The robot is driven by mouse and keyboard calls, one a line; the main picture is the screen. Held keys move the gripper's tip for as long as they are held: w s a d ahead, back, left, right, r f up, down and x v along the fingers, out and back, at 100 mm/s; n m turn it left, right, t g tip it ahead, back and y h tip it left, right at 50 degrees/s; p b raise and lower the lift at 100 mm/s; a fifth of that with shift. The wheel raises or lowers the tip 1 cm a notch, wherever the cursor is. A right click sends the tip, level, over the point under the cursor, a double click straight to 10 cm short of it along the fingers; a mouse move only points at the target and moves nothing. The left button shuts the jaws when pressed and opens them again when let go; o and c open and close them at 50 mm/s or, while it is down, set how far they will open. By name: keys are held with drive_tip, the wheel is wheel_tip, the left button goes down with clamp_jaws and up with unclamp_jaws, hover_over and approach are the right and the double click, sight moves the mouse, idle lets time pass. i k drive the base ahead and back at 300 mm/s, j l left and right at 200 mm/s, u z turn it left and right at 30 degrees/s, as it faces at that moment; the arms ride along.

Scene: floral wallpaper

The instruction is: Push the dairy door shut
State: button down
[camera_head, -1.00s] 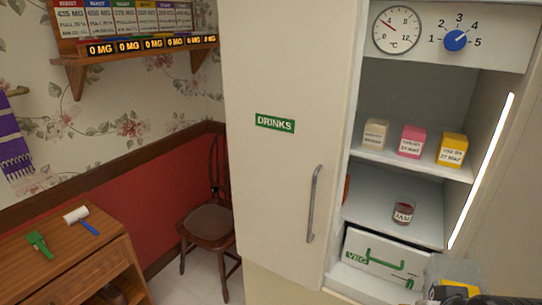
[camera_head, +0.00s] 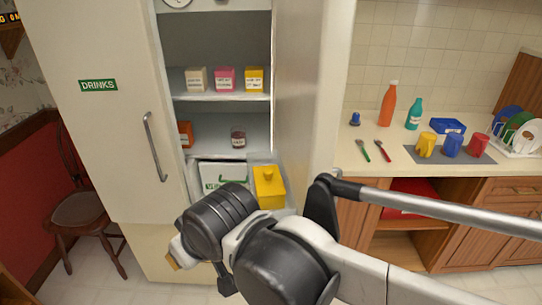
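No label reading dairy shows. The fridge stands open on its right half. A pale upright panel (camera_head: 300,90) at the right of the opening looks like the open door seen nearly edge-on; I cannot tell it surely from a side wall. A clear bin holding a yellow container (camera_head: 268,188) sits low beside it. The left door, labelled DRINKS (camera_head: 98,85), is shut and has a grey handle (camera_head: 155,147). My arm crosses the lower middle in front of the fridge. My gripper's fingers are not clearly seen, and its end is largely hidden behind my arm links.
Small cartons (camera_head: 225,79) and a jam jar (camera_head: 238,138) stand on the fridge shelves above a VEG drawer (camera_head: 222,174). A counter (camera_head: 350,140) with bottles, cups and a dish rack is on the right. A chair (camera_head: 82,215) stands at the left.

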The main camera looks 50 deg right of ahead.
sight(314, 38)
drive_tip(key=k+l+u, duration=0.15)
drive_tip(key=u, duration=0.25)
drive_tip(key=k+u, duration=0.35)
drive_tip(key=k+l+u, duration=0.1)
drive_tip(key=u, duration=0.3)
drive_tip(key=k+u, duration=0.25)
drive_tip(key=u, duration=0.15)
drive_tip(key=k+l+z, duration=0.1)
drive_tip(key=k+z, duration=0.15)
drive_tip(key=z, duration=0.25)
drive_tip(key=k+l+z, duration=0.2)
drive_tip(key=z, duration=0.25)
drive_tip(key=i+l+z, duration=0.2)
drive_tip(key=z, duration=0.2)
drive_tip(key=i+l+z, duration=0.2)
drive_tip(key=z, duration=0.2)
